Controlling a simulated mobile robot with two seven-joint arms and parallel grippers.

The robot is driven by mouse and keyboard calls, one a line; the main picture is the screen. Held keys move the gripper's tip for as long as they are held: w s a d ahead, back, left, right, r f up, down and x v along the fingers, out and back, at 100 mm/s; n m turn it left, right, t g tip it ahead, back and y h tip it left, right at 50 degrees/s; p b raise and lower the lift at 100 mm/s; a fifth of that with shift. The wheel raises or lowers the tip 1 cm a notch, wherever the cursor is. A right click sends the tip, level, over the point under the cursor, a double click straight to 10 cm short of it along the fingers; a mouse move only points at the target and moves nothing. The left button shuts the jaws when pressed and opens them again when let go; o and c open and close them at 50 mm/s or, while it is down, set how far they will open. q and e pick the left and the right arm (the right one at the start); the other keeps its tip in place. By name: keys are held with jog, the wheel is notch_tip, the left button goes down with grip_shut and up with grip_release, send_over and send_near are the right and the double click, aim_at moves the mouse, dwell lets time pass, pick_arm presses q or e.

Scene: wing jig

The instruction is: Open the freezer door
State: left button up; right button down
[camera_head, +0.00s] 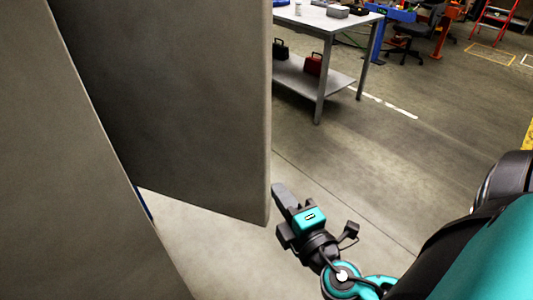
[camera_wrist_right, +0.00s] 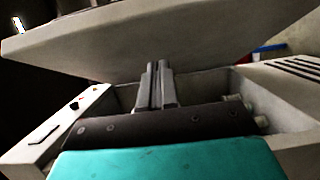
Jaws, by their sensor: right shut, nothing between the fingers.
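The freezer door (camera_head: 190,100) is a large grey slab filling the upper left of the head view. It stands open at an angle from the grey freezer body (camera_head: 70,190), with a gap between them. My right gripper (camera_head: 279,190) is shut and empty, close beside the door's lower right edge. In the right wrist view the shut fingers (camera_wrist_right: 158,68) point toward the underside or inner face of the door (camera_wrist_right: 190,35). The freezer body (camera_wrist_right: 75,125) shows there with small knobs on its left. I cannot tell whether the fingers touch the door. My left gripper is not in view.
An office chair (camera_head: 412,35) and a red ladder (camera_head: 495,22) are farther back. The floor right of the door is clear.

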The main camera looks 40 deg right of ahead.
jog(key=p, duration=0.2)
send_near(260, 141)
jog(key=w+a, duration=0.2)
jog(key=w, duration=0.1)
jog(key=shift+w+d+f+p, duration=0.1)
jog(key=shift+w+d+p, duration=0.3)
jog(key=shift+w+d, duration=1)
jog(key=shift+d, duration=0.1)
jog(key=shift+d, duration=0.1)
